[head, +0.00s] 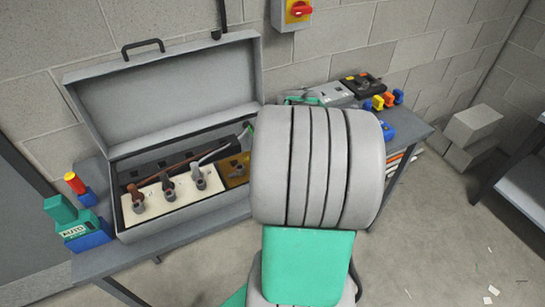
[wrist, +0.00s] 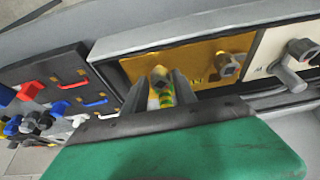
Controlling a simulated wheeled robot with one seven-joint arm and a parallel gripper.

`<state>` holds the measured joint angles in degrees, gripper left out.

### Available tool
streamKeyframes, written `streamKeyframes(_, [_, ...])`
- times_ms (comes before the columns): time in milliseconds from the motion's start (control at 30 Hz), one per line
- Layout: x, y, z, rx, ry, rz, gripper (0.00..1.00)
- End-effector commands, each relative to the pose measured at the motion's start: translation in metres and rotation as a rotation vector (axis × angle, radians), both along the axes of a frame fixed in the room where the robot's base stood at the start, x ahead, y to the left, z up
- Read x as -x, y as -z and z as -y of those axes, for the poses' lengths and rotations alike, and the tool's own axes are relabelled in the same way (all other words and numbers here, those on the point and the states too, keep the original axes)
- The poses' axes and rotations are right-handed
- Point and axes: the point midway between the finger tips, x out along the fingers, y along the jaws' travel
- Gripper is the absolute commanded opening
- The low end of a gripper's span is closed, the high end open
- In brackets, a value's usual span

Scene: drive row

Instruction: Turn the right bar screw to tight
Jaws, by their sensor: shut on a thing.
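My gripper (wrist: 160,95) is in the wrist view, its two dark fingers over the outer end of a brass-coloured plate (wrist: 197,58). The fingers are shut on a small knob with yellow and green marks, which appears to be the right bar screw (wrist: 160,78). Another screw, grey (wrist: 229,66), stands on the same plate, apart from the fingers. In the head view the brass plate (head: 238,181) shows in the open grey case, but my arm hides the gripper and the held screw. The screw's tightness cannot be read.
The case's raised lid (head: 165,92) stands behind. A green and blue AUTO device (head: 75,228) is at the table's left; coloured clips (head: 383,101) are at the right.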

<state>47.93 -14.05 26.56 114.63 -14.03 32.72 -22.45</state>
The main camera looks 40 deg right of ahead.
Motion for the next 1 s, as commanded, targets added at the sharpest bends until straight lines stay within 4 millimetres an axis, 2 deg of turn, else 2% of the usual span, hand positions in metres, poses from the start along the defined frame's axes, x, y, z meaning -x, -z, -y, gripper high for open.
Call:
streamKeyframes(600, [-0.0041, 0.0009, -0.0055, 0.0, 0.547, 0.001, 0.0])
streamKeyframes(1000, [-0.0048, 0.0003, -0.0061, -0.001, 0.733, -0.001, 0.0])
